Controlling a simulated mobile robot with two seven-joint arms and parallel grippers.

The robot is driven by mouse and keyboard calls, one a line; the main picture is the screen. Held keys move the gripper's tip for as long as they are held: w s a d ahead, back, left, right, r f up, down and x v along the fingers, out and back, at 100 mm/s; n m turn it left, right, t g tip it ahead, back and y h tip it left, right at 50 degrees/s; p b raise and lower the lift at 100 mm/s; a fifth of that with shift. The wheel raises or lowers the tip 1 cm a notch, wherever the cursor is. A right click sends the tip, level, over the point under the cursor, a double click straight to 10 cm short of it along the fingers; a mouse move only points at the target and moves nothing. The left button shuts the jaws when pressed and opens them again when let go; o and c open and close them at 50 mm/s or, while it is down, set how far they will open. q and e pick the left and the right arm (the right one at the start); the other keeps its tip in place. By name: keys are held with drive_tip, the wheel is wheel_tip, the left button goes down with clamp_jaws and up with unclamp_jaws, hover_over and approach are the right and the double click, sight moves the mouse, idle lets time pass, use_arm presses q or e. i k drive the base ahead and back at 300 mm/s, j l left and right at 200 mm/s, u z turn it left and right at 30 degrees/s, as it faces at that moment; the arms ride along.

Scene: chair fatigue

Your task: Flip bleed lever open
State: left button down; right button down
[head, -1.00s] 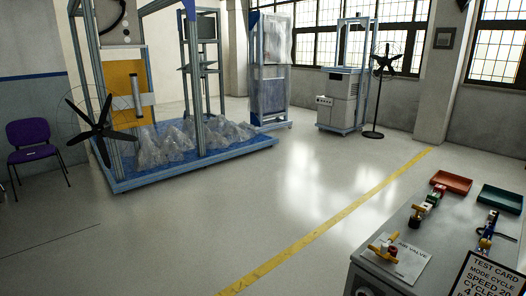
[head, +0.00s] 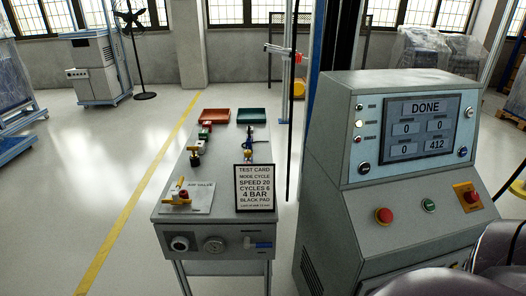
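The head view shows a grey cart with a plate lettered AIR VALVE (head: 203,191) on its top. A yellow-handled valve (head: 177,194) stands on that plate. On the cart's front panel are a round dark-centred knob (head: 180,243), a pressure gauge (head: 214,244) and a small blue lever-like part (head: 262,245) on a pale fitting. No label reading bleed is legible, so I cannot tell which of these is the bleed lever or whether it is open. Neither gripper is in view.
A test card (head: 256,187) stands on the cart, with a red tray (head: 216,115) and a green tray (head: 251,116) behind. A console (head: 350,225) right of the cart reads DONE. Dark rounded shapes fill the lower right corner. Floor left of the cart is clear.

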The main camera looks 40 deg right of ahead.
sight(260, 245)
drive_tip(key=z, duration=1.25)
